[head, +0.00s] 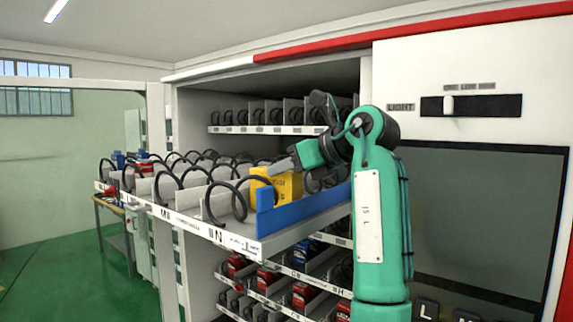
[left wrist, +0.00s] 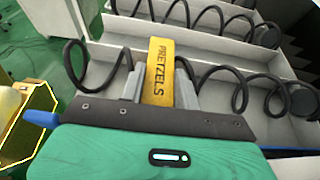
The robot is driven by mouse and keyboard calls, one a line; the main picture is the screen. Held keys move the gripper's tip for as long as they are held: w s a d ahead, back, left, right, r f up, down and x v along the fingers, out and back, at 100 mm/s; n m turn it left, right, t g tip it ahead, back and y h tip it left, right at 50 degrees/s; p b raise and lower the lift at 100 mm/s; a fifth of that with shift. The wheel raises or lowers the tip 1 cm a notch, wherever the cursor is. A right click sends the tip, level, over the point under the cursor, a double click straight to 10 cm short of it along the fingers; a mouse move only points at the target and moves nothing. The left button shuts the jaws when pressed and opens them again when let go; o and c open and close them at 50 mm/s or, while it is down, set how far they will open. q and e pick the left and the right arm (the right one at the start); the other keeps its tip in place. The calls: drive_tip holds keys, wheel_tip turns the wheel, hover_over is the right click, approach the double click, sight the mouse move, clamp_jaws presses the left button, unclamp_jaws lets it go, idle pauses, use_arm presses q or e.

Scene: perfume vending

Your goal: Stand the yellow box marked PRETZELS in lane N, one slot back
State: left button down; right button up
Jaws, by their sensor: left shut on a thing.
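The yellow box marked PRETZELS (head: 278,186) is in the front part of the extended shelf, at lane N (head: 216,236), behind the front loop of the black coil (head: 226,200). My left gripper (head: 292,164) is shut on the box from above and behind. In the left wrist view the box (left wrist: 158,72) is between the two grey fingers (left wrist: 157,92), with its lettering facing the camera. Coil loops (left wrist: 240,75) lie on both sides of it. I cannot tell whether its base touches the lane floor. My right gripper is not in view.
A blue side wall (head: 305,208) bounds the extended shelf on the right. More coil lanes, including lane M (head: 165,212), lie to the left. Lower shelves hold red boxes (head: 268,276) and a blue one (head: 300,252). A dark glass panel (head: 480,220) is at the right.

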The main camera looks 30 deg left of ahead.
use_arm(q)
drive_tip(key=c, duration=1.1)
unclamp_jaws()
drive_tip(key=shift+s+f, duration=0.1)
drive_tip(key=shift+o, duration=0.4)
drive_tip(key=shift+d, duration=0.2)
drive_tip(key=b+v, duration=0.4)
drive_tip(key=v, duration=0.7)
drive_tip(key=shift+d+r+b, duration=0.3)
drive_tip(key=shift+b, duration=0.05)
